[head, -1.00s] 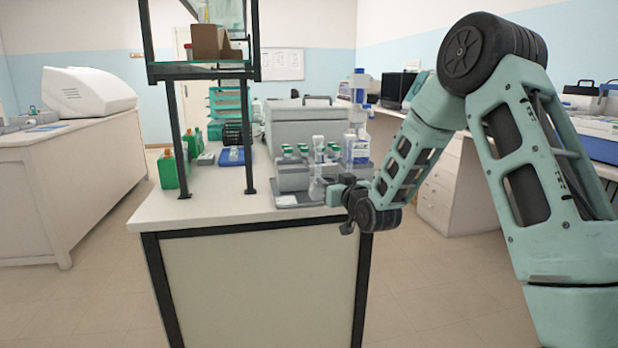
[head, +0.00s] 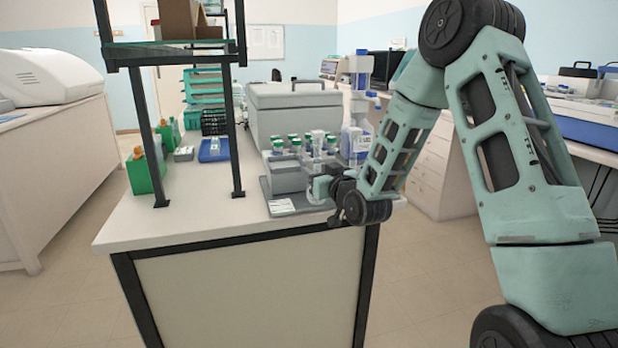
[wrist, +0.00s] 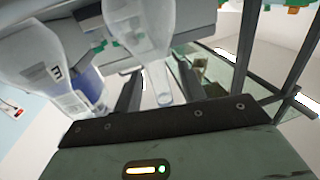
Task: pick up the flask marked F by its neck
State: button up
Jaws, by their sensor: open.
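My gripper (wrist: 159,88) is open in the wrist view, its two dark fingers apart. A clear flask (wrist: 140,25) has its neck (wrist: 162,85) between the fingers, with gaps visible on both sides. I cannot read a mark on this flask. A second clear flask (wrist: 35,55) at the left carries a mark that looks like an E seen upside down. In the head view my gripper (head: 325,187) is at the front right of the grey tray (head: 283,207), close to clear glassware (head: 318,168); its fingers are hard to make out there.
A grey box (head: 292,110) is farther back. A black-framed shelf (head: 232,125) rises at the left. The bench's front left (head: 180,220) is clear.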

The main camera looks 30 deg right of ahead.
jog(key=shift+w, duration=0.25)
jog(key=c, duration=0.8)
